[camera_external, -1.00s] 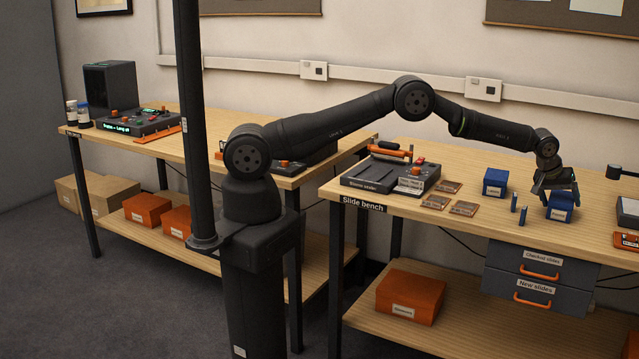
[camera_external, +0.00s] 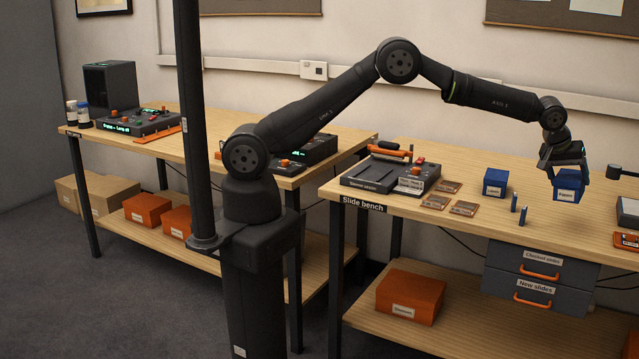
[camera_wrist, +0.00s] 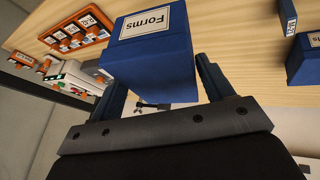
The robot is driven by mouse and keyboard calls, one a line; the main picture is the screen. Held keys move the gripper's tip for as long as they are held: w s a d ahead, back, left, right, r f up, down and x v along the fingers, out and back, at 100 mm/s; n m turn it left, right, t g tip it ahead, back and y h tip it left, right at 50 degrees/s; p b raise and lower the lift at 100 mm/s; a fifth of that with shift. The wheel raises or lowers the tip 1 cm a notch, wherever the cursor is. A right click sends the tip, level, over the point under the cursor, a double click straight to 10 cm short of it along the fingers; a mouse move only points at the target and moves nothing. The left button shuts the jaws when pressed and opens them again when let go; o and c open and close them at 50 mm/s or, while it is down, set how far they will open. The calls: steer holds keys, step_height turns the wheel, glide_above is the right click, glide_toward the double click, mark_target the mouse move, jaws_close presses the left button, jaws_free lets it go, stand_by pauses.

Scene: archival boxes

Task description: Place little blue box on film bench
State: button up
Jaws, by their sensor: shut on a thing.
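My gripper (camera_external: 566,166) is shut on a small blue box (camera_external: 568,187) and holds it in the air above the right part of the slide bench (camera_external: 450,221). In the wrist view this box (camera_wrist: 153,58) sits between the two fingers (camera_wrist: 160,85), and its white label reads "Forms". A second blue box (camera_external: 495,182) stands on the slide bench to the left of the held one. A second wooden bench (camera_external: 230,137) stands at the left, behind my base; the label on its edge is too small to read.
The slide bench also holds a dark console (camera_external: 391,176), several small slide trays (camera_external: 436,202) and two small blue upright pieces (camera_external: 523,216). The left bench carries a console (camera_external: 140,123), another device (camera_external: 308,150) and a dark box (camera_external: 110,92). Bare wood lies between its devices.

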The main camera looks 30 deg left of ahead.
steer(key=shift+s+r, duration=0.4)
steer(key=shift+s, duration=0.2)
steer(key=w+a+n+t+y, duration=0.1)
steer(key=w+a+n+y, duration=0.35)
steer(key=w+a, duration=2.55)
steer(key=w+a+n+y, duration=0.1)
steer(key=w+a+n, duration=0.3)
steer(key=a, duration=1.3)
steer(key=w+a+n, duration=0.2)
steer(key=w+a, duration=0.4)
steer(key=a, duration=1.2)
steer(key=s+a+n+y, duration=0.1)
steer(key=a+n+y, duration=0.1)
steer(key=a, duration=1.7)
steer(key=n+g+y, duration=0.2)
steer(key=n+g, duration=0.1)
steer(key=n, duration=0.4)
glide_above(216, 143)
step_height(216, 143, down, 6)
steer(key=shift+w+a+f, duration=0.1)
steer(key=shift+a+f, duration=0.1)
steer(key=shift+f, duration=2.1)
